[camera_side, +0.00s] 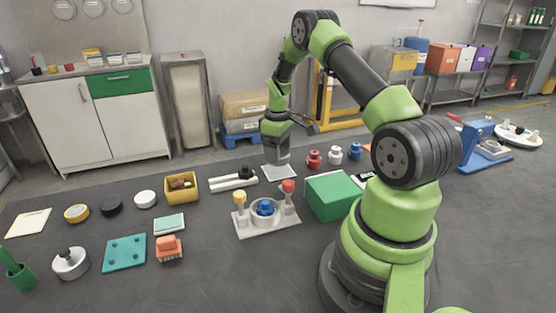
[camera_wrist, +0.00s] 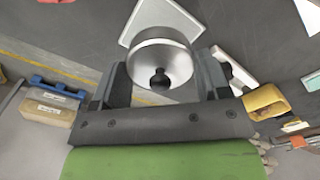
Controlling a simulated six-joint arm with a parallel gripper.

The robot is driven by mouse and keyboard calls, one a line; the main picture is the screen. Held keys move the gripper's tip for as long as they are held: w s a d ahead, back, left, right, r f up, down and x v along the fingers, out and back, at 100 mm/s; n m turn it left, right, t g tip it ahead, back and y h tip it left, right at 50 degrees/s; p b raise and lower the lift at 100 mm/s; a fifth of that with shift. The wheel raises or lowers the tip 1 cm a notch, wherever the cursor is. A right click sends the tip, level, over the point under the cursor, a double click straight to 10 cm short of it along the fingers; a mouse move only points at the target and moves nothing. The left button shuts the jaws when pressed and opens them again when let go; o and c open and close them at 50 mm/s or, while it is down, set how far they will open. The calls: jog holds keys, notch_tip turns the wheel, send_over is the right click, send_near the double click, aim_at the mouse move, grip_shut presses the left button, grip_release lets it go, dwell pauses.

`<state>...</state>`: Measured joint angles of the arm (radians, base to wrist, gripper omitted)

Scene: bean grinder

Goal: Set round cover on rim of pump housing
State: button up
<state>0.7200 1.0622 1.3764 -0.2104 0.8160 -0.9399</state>
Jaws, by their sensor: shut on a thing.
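The round cover (camera_wrist: 176,57) is a silver metal piece with a black knob. My gripper (camera_side: 279,145) is shut on it, with one finger on each side in the wrist view. In the side view the cover (camera_side: 282,158) shows as a grey shape below the fingers, over a pale square plate (camera_side: 270,175). I cannot tell whether it touches the plate. What seems to be the pump housing (camera_side: 253,221) is a light grey ring on a base in front of my gripper. A blue part (camera_side: 265,207) sits inside the ring, between a yellow-topped post and a red-topped post.
A green box (camera_side: 330,196) stands right of the housing. A white-and-black fixture (camera_side: 232,181) lies left of the pale plate. Red, white and blue knobbed pieces (camera_side: 335,154) stand behind. A yellow bin (camera_side: 182,187) and a silver knobbed piece (camera_side: 70,263) are further left.

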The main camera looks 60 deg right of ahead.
aim_at(278, 171)
jog(key=shift+f, duration=1.55)
jog(key=shift+f, duration=0.15)
jog(key=o, duration=1)
jog(key=shift+c, duration=0.2)
